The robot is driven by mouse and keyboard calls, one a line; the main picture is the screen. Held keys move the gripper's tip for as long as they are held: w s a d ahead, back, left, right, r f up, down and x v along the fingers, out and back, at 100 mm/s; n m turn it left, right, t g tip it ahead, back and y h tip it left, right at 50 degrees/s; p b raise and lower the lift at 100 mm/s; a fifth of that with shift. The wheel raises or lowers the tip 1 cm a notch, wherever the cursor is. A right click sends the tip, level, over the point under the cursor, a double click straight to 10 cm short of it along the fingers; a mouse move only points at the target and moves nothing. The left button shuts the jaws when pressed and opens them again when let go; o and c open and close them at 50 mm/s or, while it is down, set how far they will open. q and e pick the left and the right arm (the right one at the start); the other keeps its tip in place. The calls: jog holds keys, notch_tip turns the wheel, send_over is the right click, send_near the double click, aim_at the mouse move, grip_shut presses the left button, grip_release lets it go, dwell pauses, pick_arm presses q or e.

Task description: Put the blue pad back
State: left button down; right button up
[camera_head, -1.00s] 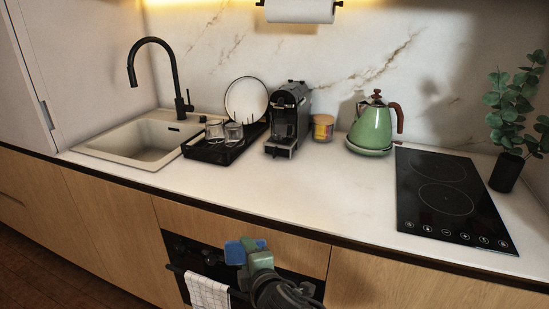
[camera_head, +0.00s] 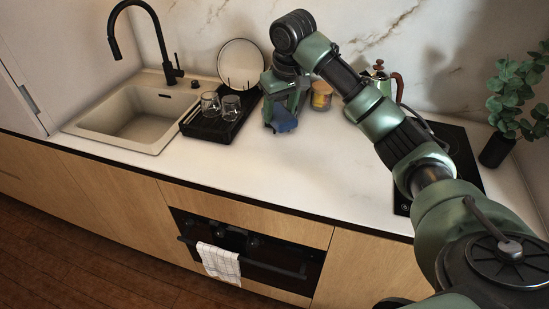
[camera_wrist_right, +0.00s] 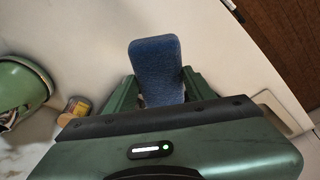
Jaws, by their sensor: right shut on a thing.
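The blue pad (camera_head: 284,119) is in my right gripper (camera_head: 279,108), which is shut on it. In the head view the gripper points down over the counter, in front of the coffee machine's place, and hides that machine. In the right wrist view the blue pad (camera_wrist_right: 156,68) stands out between the two green fingers (camera_wrist_right: 156,92), with the white counter behind it. Whether the pad touches the counter I cannot tell. My left gripper is not in view.
A black drying rack (camera_head: 215,125) with two glasses and a plate (camera_head: 241,65) stands left of the gripper, beside the sink (camera_head: 135,115). A yellowish jar (camera_head: 321,96) and a green kettle (camera_head: 383,83) are to the right. The front counter (camera_head: 240,165) is clear.

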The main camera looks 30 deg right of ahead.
aim_at(288, 131)
jog(key=shift+s+d+r, duration=0.15)
jog(key=shift+r, duration=0.25)
jog(key=shift+s+d+r, duration=0.1)
jog(key=shift+d+r, duration=0.05)
jog(key=shift+r, duration=0.2)
jog(key=shift+f+m, duration=0.25)
jog(key=shift+m, duration=0.05)
notch_tip(288, 131, down, 19)
jog(key=p, duration=0.4)
jog(key=shift+w+f, duration=0.15)
jog(key=o, duration=1.2)
jog(key=b+v, duration=0.2)
jog(key=v, duration=1)
jog(key=shift+d, duration=0.1)
